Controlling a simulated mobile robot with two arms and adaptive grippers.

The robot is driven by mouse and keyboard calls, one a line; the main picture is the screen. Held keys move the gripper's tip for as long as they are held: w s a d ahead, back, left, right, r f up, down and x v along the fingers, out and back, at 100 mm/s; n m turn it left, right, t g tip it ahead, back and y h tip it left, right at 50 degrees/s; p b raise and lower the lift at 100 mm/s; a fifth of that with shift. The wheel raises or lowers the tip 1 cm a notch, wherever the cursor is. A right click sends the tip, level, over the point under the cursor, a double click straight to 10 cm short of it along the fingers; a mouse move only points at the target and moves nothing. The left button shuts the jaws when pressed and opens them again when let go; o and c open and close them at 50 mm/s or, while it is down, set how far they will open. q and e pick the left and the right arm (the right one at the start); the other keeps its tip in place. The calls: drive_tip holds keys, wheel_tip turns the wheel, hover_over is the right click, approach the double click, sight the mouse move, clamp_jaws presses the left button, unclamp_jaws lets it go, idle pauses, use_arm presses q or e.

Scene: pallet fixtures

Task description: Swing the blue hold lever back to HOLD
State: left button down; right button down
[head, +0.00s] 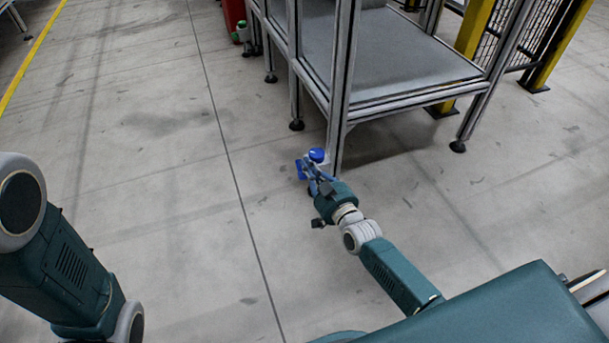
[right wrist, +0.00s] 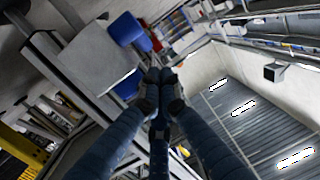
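The blue hold lever shows as a rounded blue part (head: 316,155) at the front post of the metal frame in the head view. A smaller blue piece (head: 301,169) shows just left of my right gripper (head: 310,174). In the right wrist view a blue block (right wrist: 125,29) is above left of the fingertips (right wrist: 160,78), and another blue part (right wrist: 127,88) is close to their left. The fingers are together, with nothing clear between them. I cannot tell whether they touch the lever. HOLD markings are not readable. My left gripper is out of view.
A metal-framed pallet stand (head: 395,55) is ahead, with a pale plate (right wrist: 95,62) near the lever. Yellow posts (head: 474,27) and mesh fencing stand behind right. A red bin (head: 233,18) is at the back. The floor to the left is clear.

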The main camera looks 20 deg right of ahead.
drive_tip(key=shift+w+a+f+b, duration=0.15)
drive_tip(key=shift+w+f+b, duration=0.25)
drive_tip(key=shift+f, duration=0.15)
drive_tip(key=shift+w+a+f+b, duration=0.15)
drive_tip(key=shift+w+f+b, duration=0.25)
drive_tip(key=shift+f, duration=0.15)
